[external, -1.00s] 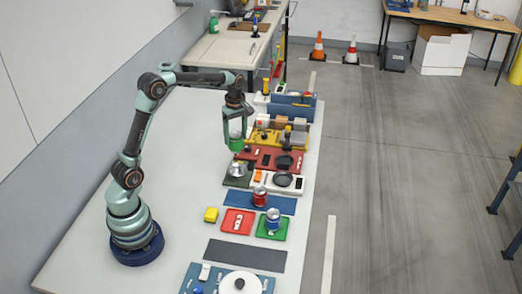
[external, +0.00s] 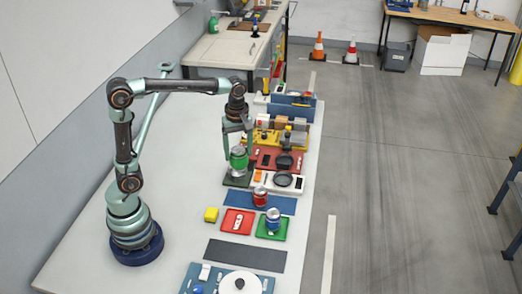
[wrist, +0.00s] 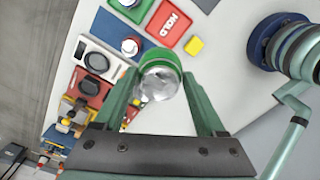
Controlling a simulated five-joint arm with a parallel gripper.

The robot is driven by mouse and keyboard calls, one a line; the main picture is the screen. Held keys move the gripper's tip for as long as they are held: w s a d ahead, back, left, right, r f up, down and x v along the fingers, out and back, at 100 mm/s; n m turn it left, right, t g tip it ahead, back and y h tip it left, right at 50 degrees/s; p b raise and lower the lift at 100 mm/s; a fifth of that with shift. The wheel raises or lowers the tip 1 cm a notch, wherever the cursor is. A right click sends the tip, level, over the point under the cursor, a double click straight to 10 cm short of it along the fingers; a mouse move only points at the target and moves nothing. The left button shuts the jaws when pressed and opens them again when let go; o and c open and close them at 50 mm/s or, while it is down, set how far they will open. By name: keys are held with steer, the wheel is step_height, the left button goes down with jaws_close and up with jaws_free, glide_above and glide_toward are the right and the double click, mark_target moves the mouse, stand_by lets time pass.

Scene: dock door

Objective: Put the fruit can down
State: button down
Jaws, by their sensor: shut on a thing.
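The fruit can, seemingly the green can (external: 239,158), is upright between the fingers of my gripper (external: 238,154). My gripper is shut on it. In the wrist view the can (wrist: 160,66) shows its green side and silver top, between the two green fingers (wrist: 160,95). In the external view it is at a silver round thing (external: 236,172) on a dark green mat (external: 229,181). I cannot tell whether the can touches that thing or is above it.
A red can (external: 260,197) stands on a blue mat (external: 285,205). A blue can (external: 273,217) stands on a green tray (external: 263,233). The table's left side is clear.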

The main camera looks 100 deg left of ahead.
glide_above(238, 221)
steer(key=f, duration=0.1)
steer(key=shift+m, duration=0.4)
steer(key=shift+d+f, duration=0.1)
steer(key=shift+f, duration=9.9)
jaws_free()
